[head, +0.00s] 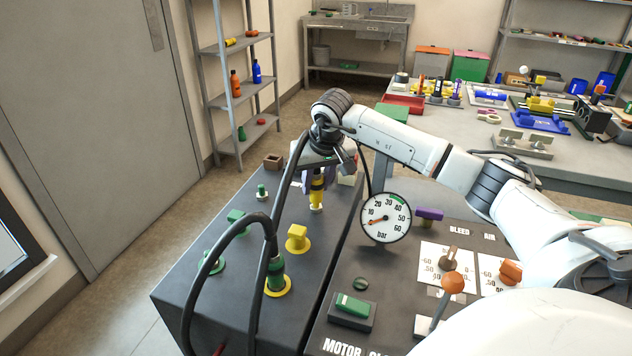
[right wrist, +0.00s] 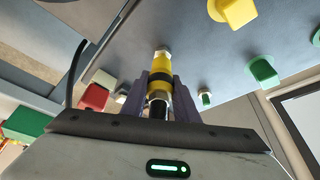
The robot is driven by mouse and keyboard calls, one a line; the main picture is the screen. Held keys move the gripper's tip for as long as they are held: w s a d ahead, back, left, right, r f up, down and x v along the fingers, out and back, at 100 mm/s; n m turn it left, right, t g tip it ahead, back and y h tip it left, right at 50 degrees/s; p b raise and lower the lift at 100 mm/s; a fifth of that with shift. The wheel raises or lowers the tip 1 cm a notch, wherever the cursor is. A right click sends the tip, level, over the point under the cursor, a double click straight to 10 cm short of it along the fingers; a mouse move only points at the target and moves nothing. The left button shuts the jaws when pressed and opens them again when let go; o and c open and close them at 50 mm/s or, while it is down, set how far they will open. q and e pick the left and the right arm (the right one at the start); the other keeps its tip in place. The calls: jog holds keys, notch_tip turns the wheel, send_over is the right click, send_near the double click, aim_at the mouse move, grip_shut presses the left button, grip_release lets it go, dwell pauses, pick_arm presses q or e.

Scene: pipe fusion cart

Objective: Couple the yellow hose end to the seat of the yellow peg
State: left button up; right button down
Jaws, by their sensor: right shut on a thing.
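My right gripper (head: 317,178) is shut on the yellow hose end (head: 316,192), which points down over the back part of the dark cart top. In the right wrist view, the yellow hose end (right wrist: 159,69) has a black band and sits between the two fingers of the gripper (right wrist: 159,90). A pale metal piece (right wrist: 162,51) shows at its far end; whether it touches the panel I cannot tell. A yellow peg (head: 297,236) with a square head stands nearer, and also shows in the right wrist view (right wrist: 232,10). My left gripper is out of view.
A green hose end (head: 276,270) stands in a yellow ring (head: 278,288), its black hose arching up close by. Green pegs (head: 237,220) stand to the left. A pressure gauge (head: 386,218) rises right of the gripper. A purple handle (head: 429,214) is beyond it.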

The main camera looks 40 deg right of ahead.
jog(key=shift+f+b, duration=0.55)
jog(key=shift+f, duration=0.45)
jog(key=c, duration=1.3)
grip_release()
jog(key=shift+r, duration=0.1)
jog(key=v, duration=1)
jog(key=shift+r, duration=0.1)
